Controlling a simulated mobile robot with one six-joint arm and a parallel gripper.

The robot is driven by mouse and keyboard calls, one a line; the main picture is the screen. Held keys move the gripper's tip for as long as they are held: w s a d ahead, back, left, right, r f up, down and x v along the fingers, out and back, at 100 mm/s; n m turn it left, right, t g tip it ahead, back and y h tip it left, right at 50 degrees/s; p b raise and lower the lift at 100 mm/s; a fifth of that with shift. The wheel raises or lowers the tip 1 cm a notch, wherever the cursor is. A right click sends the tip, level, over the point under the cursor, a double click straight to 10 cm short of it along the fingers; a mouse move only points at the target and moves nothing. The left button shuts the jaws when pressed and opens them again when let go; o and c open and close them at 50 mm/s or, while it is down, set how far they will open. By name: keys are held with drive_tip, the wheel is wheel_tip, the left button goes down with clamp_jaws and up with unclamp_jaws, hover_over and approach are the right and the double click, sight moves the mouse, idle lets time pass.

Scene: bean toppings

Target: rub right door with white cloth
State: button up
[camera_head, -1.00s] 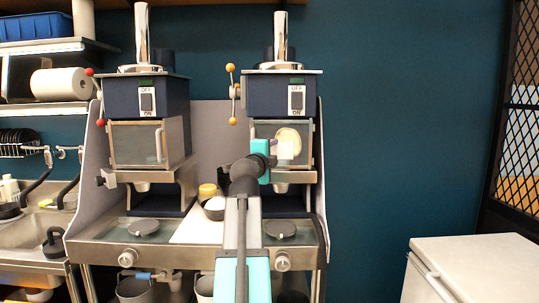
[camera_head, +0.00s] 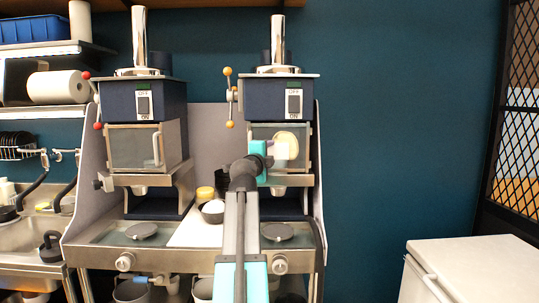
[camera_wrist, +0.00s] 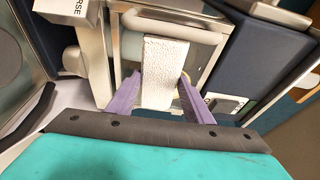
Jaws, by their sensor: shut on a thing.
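The right door (camera_head: 302,147) is the glazed front of the right machine, below its OFF/ON switch. A pale round patch (camera_head: 288,138) shows on it. My gripper (camera_wrist: 159,78) has purple fingers on either side of the white cloth (camera_wrist: 166,62), shut on it. In the head view the cloth (camera_head: 281,152) is in front of the door, overlapping the lower part of the patch. In the wrist view the door (camera_wrist: 133,50) and its bar handle (camera_wrist: 178,26) lie just beyond the cloth. I cannot tell whether the cloth touches the glass.
The left machine (camera_head: 147,146) has a similar door. A lever with orange knobs (camera_head: 228,97) stands left of the right machine. A jar (camera_head: 205,192) and a dark bowl (camera_head: 212,212) stand between the machines. A white chest (camera_head: 470,270) is at the lower right.

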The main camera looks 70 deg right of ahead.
sight(288, 152)
drive_tip(key=shift+w+d, duration=0.15)
drive_tip(key=shift+d, duration=0.35)
drive_tip(key=shift+w+d+b, duration=0.3)
drive_tip(key=shift+d+b, duration=0.4)
drive_tip(key=shift+d, duration=0.05)
idle(0.9)
drive_tip(key=shift+s+d+b, duration=0.2)
drive_tip(key=shift+s+d, duration=0.15)
drive_tip(key=shift+s, duration=0.5)
drive_tip(key=shift+s+d+b, duration=0.2)
drive_tip(key=shift+s+d, duration=0.1)
drive_tip(key=shift+s, duration=0.55)
drive_tip(key=shift+s+d+b, duration=0.15)
drive_tip(key=shift+s+d, duration=0.2)
drive_tip(key=shift+s, duration=0.45)
drive_tip(key=shift+s+d+b, duration=0.15)
drive_tip(key=shift+s+d, duration=0.2)
drive_tip(key=shift+s, duration=0.45)
drive_tip(key=shift+s+d, duration=0.1)
drive_tip(key=shift+s, duration=0.05)
